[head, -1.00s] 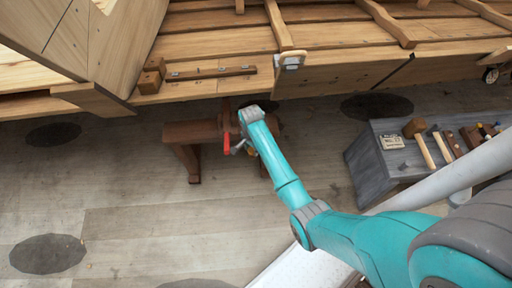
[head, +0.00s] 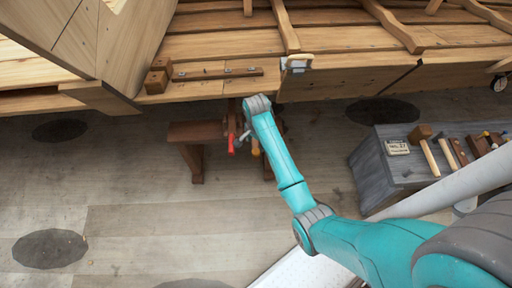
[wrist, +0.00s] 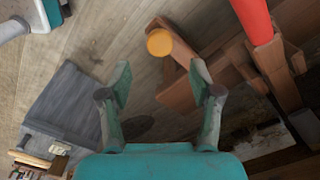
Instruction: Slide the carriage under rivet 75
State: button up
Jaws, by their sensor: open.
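A brown wooden trestle (head: 196,133) stands on the floor under the hull's edge. A red handle (head: 231,144) and a yellow-orange knob (head: 255,147) show on it, close to my arm's end. In the wrist view the round orange knob (wrist: 160,42) is just beyond my fingertips, and the red handle (wrist: 254,20) is at the upper right. My gripper (wrist: 160,76) is open and empty, with its fingers spread either side of bare floor and wood. I cannot tell for certain which part is the carriage, and no rivet number is readable.
The planked hull (head: 340,78) overhangs the trestle, with a dark strip (head: 215,73) and a pale tag (head: 297,63) on it. A grey bench (head: 378,165) with mallets and other tools stands at the right. The floor at the left is clear.

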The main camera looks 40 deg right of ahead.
jog(key=shift+r, duration=2.6)
jog(key=s+a+f+n+t, duration=0.4)
jog(key=s+a+f, duration=0.2)
jog(key=s+f, duration=0.3)
jog(key=s+a+r+n+t+h, duration=0.1)
jog(key=s+a+n+t, duration=0.1)
jog(key=s, duration=0.3)
jog(key=s+a+r+n+t, duration=0.1)
jog(key=s+a+r+n, duration=0.1)
jog(key=s, duration=0.4)
jog(key=s+a+r+n+t, duration=0.1)
jog(key=s+r+n+t, duration=0.1)
jog(key=s+r, duration=0.4)
jog(key=s+a+r+n+t, duration=0.1)
jog(key=s+r+n+t, duration=0.2)
jog(key=s+r, duration=0.3)
jog(key=s+a+r+n+t+y, duration=0.1)
jog(key=s+r, duration=0.5)
jog(key=r, duration=0.8)
jog(key=shift+a+n+t, duration=0.25)
jog(key=shift+n+t, duration=0.65)
jog(key=shift+t, duration=0.1)
